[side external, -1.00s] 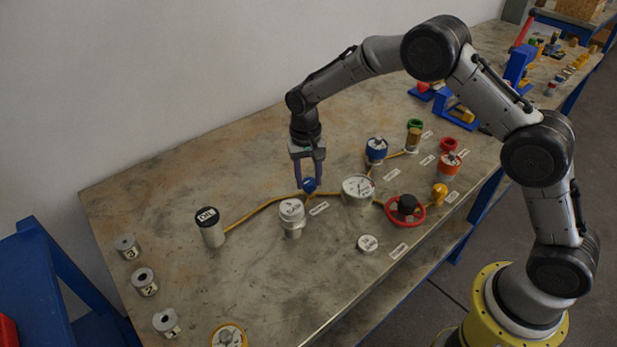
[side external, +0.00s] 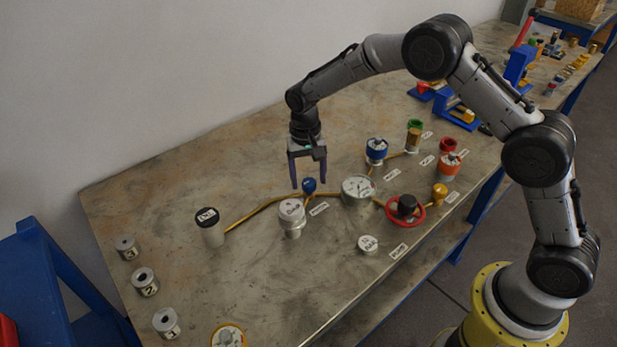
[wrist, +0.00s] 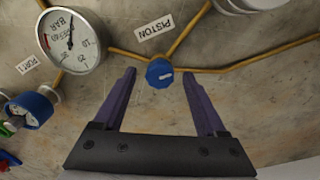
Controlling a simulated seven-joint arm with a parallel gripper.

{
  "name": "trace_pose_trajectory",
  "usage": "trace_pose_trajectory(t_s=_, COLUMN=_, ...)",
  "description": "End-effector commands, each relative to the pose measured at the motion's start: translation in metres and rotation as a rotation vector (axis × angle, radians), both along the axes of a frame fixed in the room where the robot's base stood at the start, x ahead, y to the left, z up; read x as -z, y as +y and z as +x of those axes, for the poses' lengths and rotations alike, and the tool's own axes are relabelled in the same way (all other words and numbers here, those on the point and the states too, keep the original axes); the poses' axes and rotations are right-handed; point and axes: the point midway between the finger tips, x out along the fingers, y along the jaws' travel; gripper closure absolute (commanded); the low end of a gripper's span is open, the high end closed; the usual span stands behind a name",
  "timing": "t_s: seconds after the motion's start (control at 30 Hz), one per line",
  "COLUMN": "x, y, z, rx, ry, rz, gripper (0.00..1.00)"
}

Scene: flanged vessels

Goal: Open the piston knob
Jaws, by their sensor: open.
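The piston knob is a small blue knob (side external: 309,185) on a yellow pipe near the middle of the bench. In the wrist view the blue knob (wrist: 159,73) shows a white mark on its face and lies just past the fingertips, roughly between them in the picture. A PISTON label (wrist: 156,27) lies beside it on the bench. My gripper (side external: 308,186) points down, with its purple fingers spread and nothing between them. In the wrist view my gripper (wrist: 159,72) is also open and empty, with a gap to the knob.
A pressure gauge (side external: 358,190) stands right of the knob, and a white-topped metal vessel (side external: 292,218) stands in front. The yellow pipe (side external: 262,209) runs left to a dark-topped cylinder (side external: 209,226). A red handwheel (side external: 420,217) is further right. The bench's left middle is clear.

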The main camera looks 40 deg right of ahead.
Motion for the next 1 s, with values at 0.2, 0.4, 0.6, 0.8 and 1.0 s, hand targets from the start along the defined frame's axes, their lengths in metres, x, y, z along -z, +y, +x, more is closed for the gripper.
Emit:
trace_pose_trajectory(t_s=0.2, x=-0.038, y=0.002, z=0.002, rx=0.0, ry=-0.008, rz=0.002, gripper=0.26)
trace_pose_trajectory(t_s=0.4, x=-0.082, y=0.004, z=0.003, rx=0.0, ry=-0.006, rz=0.001, gripper=0.26)
trace_pose_trajectory(t_s=0.6, x=-0.116, y=0.005, z=0.004, rx=0.0, ry=-0.004, rz=0.001, gripper=0.26)
trace_pose_trajectory(t_s=0.8, x=-0.132, y=0.006, z=0.003, rx=0.0, ry=-0.001, rz=0.0, gripper=0.26)
trace_pose_trajectory(t_s=1.0, x=-0.134, y=0.006, z=0.003, rx=0.0, ry=-0.001, rz=0.0, gripper=0.26)
